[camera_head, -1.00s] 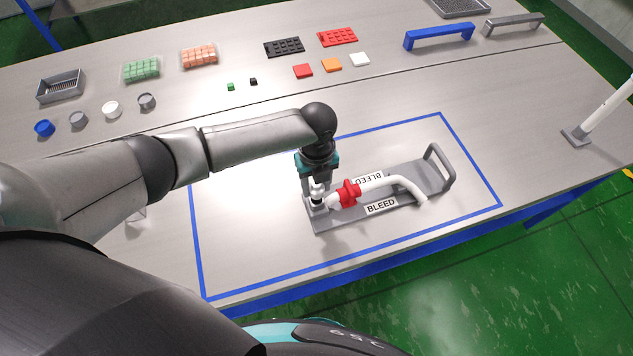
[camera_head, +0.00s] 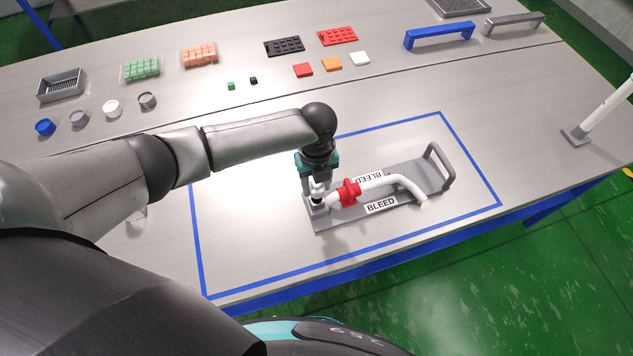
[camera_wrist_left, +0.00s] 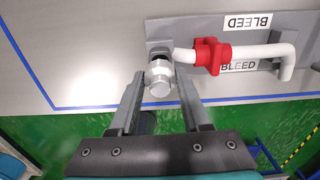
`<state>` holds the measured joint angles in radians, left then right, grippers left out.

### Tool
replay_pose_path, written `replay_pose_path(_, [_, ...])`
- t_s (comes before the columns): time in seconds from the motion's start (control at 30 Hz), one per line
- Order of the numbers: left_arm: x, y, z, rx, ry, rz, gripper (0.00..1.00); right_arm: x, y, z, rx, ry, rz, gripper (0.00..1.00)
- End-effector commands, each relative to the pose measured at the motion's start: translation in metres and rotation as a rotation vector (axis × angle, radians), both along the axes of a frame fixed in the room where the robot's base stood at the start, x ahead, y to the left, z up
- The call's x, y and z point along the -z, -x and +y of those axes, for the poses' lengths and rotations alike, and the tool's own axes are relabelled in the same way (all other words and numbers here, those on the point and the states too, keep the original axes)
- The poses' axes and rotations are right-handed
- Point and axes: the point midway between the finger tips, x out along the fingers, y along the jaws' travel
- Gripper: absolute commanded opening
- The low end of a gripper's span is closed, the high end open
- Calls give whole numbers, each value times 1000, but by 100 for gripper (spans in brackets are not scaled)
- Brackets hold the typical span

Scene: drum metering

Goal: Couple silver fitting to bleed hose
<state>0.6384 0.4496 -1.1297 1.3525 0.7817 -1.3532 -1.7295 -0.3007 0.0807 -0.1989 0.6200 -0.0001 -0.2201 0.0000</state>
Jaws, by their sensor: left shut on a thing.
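The silver fitting (camera_head: 317,188) is at the left end of the grey BLEED fixture (camera_head: 430,176); it also shows in the left wrist view (camera_wrist_left: 160,84). My left gripper (camera_wrist_left: 160,76) points down over it and is shut on it, one finger on each side. The white bleed hose (camera_head: 405,183) lies along the fixture, with a red collar (camera_head: 348,192) near its left end and a bent right end. The hose's left end meets or nearly meets the fitting; I cannot tell whether they are joined. My right gripper is not in view.
The fixture stands inside a blue outline (camera_head: 470,160) on the metal table. Its raised handle (camera_head: 440,165) is at the right end. Caps, trays and coloured blocks sit at the back. A white post (camera_head: 606,108) stands at the right. The outline's left part is clear.

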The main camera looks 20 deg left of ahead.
Motion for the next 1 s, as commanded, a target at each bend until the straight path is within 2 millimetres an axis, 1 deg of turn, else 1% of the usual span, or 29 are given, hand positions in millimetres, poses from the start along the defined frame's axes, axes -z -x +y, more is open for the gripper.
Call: replay_pose_path(1.0, [-1,-1,0,0,2,-1,0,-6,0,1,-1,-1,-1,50])
